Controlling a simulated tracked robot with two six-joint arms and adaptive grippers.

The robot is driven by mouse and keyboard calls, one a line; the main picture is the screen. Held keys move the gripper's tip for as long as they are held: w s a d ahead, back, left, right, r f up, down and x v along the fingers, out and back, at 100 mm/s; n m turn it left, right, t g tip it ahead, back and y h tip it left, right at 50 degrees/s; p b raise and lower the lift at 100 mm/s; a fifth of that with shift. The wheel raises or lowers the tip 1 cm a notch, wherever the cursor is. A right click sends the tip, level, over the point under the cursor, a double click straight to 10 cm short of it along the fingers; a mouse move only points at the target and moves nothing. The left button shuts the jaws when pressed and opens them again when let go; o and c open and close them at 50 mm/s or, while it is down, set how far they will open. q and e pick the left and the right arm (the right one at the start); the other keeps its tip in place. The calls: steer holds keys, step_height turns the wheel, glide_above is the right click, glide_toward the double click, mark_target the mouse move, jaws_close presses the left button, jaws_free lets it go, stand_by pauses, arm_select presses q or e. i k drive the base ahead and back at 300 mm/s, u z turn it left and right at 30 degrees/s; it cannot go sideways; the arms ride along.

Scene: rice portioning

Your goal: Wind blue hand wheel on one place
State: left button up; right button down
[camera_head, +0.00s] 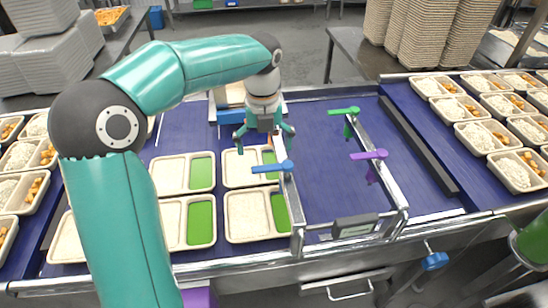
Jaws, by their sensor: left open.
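The blue hand wheel (435,261) is on the front side of the conveyor frame, at the lower right, on a short metal stem. My left gripper (264,140) is open and points down above the divided trays on the blue belt. It is well to the left of the hand wheel and farther back. Nothing shows between its fingers. My right gripper is out of view.
A blue lever (272,167), a green lever (343,110) and a purple lever (369,154) stand on metal rails over the belt. Divided trays (247,214) lie near the gripper. Filled trays (483,139) lie at the right. The belt between the rails is clear.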

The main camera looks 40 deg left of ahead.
mark_target(434, 261)
steer(key=k, duration=1)
